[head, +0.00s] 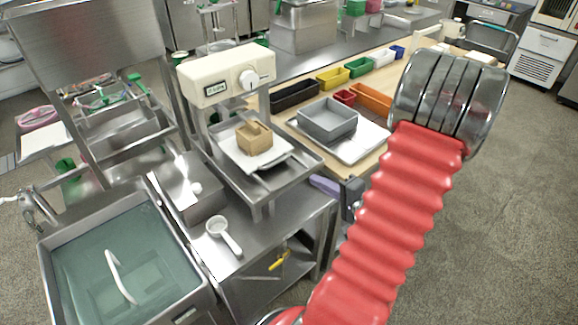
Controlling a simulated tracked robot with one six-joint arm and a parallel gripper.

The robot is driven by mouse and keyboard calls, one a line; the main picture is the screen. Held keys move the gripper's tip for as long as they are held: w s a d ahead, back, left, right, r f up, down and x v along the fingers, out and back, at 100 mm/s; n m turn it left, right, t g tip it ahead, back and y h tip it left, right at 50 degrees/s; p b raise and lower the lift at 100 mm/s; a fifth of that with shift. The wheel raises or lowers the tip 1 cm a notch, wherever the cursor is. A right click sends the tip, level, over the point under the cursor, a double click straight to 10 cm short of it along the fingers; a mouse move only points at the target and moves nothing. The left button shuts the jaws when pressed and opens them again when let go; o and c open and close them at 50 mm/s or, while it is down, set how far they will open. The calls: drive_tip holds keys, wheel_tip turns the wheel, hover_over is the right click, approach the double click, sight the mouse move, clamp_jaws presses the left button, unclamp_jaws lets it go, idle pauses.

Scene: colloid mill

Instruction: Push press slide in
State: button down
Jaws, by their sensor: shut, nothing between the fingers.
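A press-like machine with a cream head (226,76), a small display and a white knob stands left of centre in the head view. Under the head, a metal tray (294,177) sticks out towards the front right. On it lies a white plate (272,161) bearing a tan block (254,138). I cannot tell for sure which part is the press slide, or how far in it is. My red bellows arm rises at the right, ending in a ringed metal part, apart from the machine in the picture.
A water-filled sink (120,262) lies at lower left. A white scoop (222,233) rests on the steel bench. A grey bin (327,120) on a metal tray and several coloured bins stand behind on the wooden table. A purple handle (325,187) juts near the table corner.

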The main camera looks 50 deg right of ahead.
drive_tip(key=x, duration=1.4)
drive_tip(key=shift+a, duration=0.1)
idle(0.4)
